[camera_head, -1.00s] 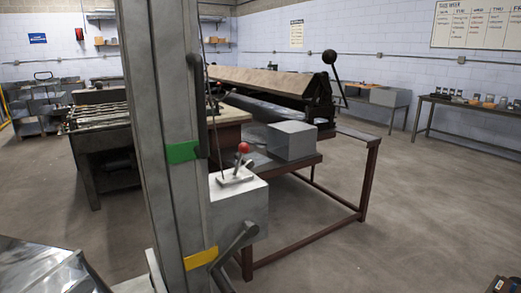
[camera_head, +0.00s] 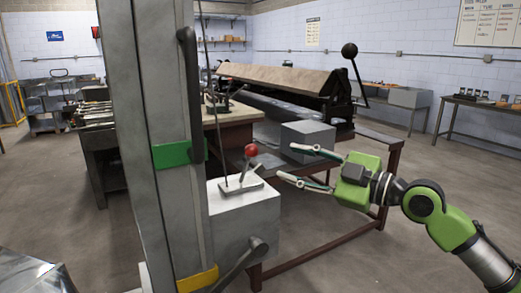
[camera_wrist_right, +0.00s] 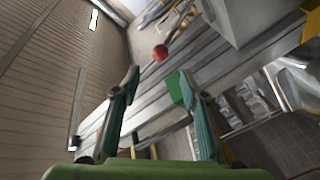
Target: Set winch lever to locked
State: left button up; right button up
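The winch lever has a red ball knob (camera_head: 251,150) on a short metal stem. It stands on top of a light grey winch box (camera_head: 245,212) beside the tall grey mast (camera_head: 150,110). My right gripper (camera_head: 290,162) is open and empty, just right of the red knob, its fingers pointing left towards it; they appear apart from it. The right wrist view shows the red knob (camera_wrist_right: 160,52) beyond and between the open fingertips (camera_wrist_right: 156,72). My left gripper is not in view.
The mast carries a green band (camera_head: 172,154) and a yellow band (camera_head: 198,279). A dark crank handle (camera_head: 240,262) sits low on the winch box. Behind are a grey block (camera_head: 308,140) and a brake bench with a ball-ended arm (camera_head: 349,50). Open floor lies at right.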

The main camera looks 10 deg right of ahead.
aim_at(257, 151)
jog(key=p+x, duration=0.4)
jog(key=x, duration=0.7)
jog(key=shift+a+r, duration=0.15)
jog(key=shift+a, duration=0.05)
jog(key=shift+p+x, duration=0.4)
jog(key=shift+x, duration=0.45)
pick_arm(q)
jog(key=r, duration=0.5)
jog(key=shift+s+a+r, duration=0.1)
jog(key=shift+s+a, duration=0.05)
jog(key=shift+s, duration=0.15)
pick_arm(e)
jog(key=shift+f, duration=0.2)
jog(key=shift+d, duration=0.1)
jog(key=shift+c, duration=0.5)
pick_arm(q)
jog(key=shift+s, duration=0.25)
pick_arm(e)
grip_shut()
